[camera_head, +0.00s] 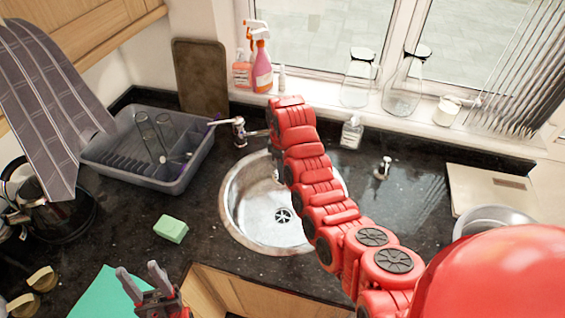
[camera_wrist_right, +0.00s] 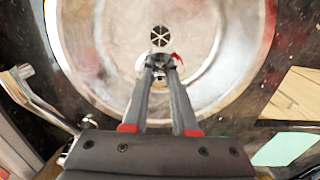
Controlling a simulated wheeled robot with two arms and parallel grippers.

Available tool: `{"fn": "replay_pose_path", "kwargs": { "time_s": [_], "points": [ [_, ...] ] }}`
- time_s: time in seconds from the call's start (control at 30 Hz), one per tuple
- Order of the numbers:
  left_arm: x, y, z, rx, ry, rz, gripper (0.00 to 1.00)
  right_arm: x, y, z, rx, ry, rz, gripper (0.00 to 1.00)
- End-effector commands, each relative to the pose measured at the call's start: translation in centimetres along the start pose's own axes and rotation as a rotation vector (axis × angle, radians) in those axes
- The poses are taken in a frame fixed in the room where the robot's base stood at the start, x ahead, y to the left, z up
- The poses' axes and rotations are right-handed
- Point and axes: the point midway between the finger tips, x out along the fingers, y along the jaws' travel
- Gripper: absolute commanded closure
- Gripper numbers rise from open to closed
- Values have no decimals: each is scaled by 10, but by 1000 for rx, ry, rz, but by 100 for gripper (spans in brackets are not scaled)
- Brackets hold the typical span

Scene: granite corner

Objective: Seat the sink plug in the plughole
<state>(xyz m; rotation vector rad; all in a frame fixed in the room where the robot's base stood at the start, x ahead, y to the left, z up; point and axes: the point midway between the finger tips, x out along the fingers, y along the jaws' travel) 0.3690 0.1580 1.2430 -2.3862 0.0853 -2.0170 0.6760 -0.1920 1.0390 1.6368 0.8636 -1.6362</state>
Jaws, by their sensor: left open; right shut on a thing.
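The round steel sink (camera_head: 240,215) is set in the dark counter. Its plughole (camera_head: 283,215) shows at the bottom, and also in the right wrist view (camera_wrist_right: 159,36). In the right wrist view my right gripper (camera_wrist_right: 160,64) is shut on a small, mostly hidden thing with a red edge, seemingly the sink plug (camera_wrist_right: 177,57). It appears just below the plughole in that picture; its height above the basin is unclear. My left gripper (camera_head: 143,281) is open and empty at the front left.
A tap (camera_head: 240,132) stands behind the sink. A grey dish rack (camera_head: 135,165) with glasses is at the left, and a green sponge (camera_head: 171,229) lies left of the sink. A small metal fitting (camera_head: 384,168) stands on the counter at the right. Bottles line the windowsill.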

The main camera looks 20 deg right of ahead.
Motion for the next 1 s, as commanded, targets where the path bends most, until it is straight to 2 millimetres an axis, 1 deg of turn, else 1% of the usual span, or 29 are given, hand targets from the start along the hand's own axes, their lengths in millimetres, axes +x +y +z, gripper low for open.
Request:
{"fn": "replay_pose_path", "kwargs": {
  "time_s": [0.17, 0.27, 0.43, 0.47, 0.63, 0.9, 1.0],
  "points": [
    [-5, 0, 1, 0, 0, 0, 50, 8, -1, 0, -9, -1, 1, 100],
    [-12, 1, 2, 0, 0, 0, 50, 16, -1, 0, -8, -1, 1, 100],
    [-26, 1, 4, 0, 0, 0, 50, 35, -1, 0, -7, -2, 1, 100],
    [-23, 1, 4, 0, 0, 0, 50, 36, -1, 1, -7, -3, 0, 100],
    [-27, 1, 5, 0, 0, 0, 50, 59, -2, 1, -7, -4, -3, 100],
    [-40, 2, 7, 0, 0, 0, 50, 95, -1, 1, -6, -3, 0, 100],
    [-44, 2, 7, 0, 0, 0, 50, 104, -1, 1, -6, -3, -1, 100]
  ]
}}
